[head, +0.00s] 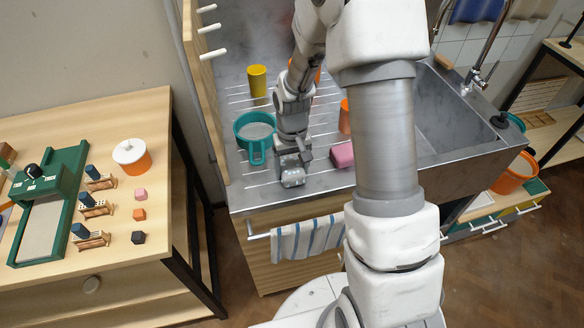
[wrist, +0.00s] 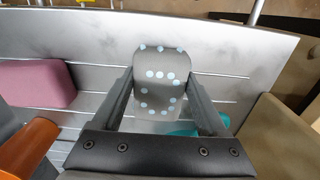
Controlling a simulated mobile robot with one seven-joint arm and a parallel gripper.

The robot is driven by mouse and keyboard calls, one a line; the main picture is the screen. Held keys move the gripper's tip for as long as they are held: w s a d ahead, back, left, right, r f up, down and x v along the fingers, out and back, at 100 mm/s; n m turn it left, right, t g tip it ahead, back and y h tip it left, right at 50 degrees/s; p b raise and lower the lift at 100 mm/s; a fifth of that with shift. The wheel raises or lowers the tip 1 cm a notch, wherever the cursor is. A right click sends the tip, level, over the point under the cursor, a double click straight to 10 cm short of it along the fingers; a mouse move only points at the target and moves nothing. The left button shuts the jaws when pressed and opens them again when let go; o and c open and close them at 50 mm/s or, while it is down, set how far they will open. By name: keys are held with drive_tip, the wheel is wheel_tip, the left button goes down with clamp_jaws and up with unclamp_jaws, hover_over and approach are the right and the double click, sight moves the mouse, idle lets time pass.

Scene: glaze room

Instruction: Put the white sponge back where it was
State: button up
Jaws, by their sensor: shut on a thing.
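The white sponge (head: 293,178) is at the front of the metal draining board, under my gripper (head: 291,162). In the wrist view the sponge (wrist: 157,80) looks grey with pale dots and rounded corners. It lies between the two fingers of my gripper (wrist: 160,90), which are shut on its sides. I cannot tell whether the sponge touches the board or hangs just above it. A pink block (head: 342,155), perhaps another sponge, lies to its right; the pink block also shows at the left of the wrist view (wrist: 35,83).
A teal handled pot (head: 257,152) stands close behind and left of my gripper. A yellow cup (head: 257,81) and an orange cup (head: 344,117) stand farther back. The sink (head: 450,110) is to the right. A striped towel (head: 308,239) hangs below the board's front edge.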

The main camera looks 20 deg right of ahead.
drive_tip(key=o, duration=1.5)
drive_tip(key=shift+f, duration=0.1)
wheel_tip(320, 180, up, 12)
wheel_tip(320, 180, up, 9)
drive_tip(key=t, duration=0.2)
hover_over(292, 169)
drive_tip(key=s, duration=0.5)
drive_tip(key=s+r+t, duration=0.3)
drive_tip(key=s+r, duration=0.5)
drive_tip(key=s, duration=0.6)
drive_tip(key=shift+t+p, duration=0.3)
drive_tip(key=shift+p, duration=0.05)
